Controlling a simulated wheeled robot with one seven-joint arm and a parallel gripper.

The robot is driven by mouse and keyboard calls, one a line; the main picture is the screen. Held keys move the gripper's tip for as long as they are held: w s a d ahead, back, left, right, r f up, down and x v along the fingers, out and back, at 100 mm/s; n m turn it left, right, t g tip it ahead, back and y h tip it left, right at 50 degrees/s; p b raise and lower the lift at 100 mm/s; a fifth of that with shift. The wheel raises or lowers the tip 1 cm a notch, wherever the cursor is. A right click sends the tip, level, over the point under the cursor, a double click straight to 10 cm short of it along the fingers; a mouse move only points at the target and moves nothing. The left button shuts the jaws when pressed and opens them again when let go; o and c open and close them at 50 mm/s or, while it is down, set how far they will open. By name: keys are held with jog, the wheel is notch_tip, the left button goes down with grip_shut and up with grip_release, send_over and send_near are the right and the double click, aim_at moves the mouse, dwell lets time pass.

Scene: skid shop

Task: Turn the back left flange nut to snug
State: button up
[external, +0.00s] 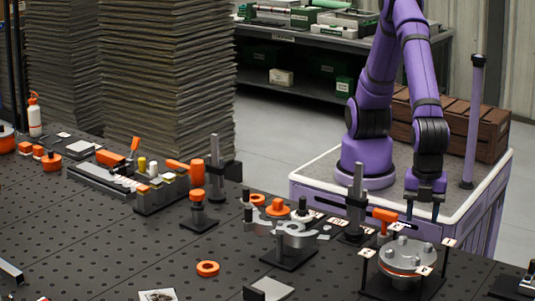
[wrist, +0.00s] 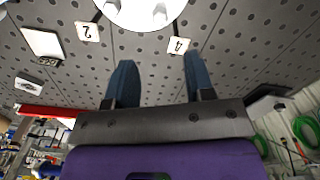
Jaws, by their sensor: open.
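The round grey flange (external: 405,262) sits on a dark stand at the right of the table in the external view, with several nuts on top. In the wrist view its pale disc (wrist: 140,22) is cut off by the top edge. I cannot tell which is the back left nut. My gripper (external: 423,210) is open and empty, pointing down above and behind the flange. Its two fingers (wrist: 160,80) are spread apart in the wrist view, clear of the nuts.
Number tags 2 (wrist: 87,31) and 4 (wrist: 178,44) stand by the flange. An orange-handled clamp (external: 384,215) and a dark post (external: 355,195) stand left of my gripper. Another fixture (external: 295,235) stands farther left.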

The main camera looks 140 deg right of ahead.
aim_at(418, 258)
jog(key=f+n, duration=0.5)
jog(key=n, duration=0.1)
jog(key=f+n, duration=0.6)
jog(key=shift+a, duration=0.2)
dwell(0.5)
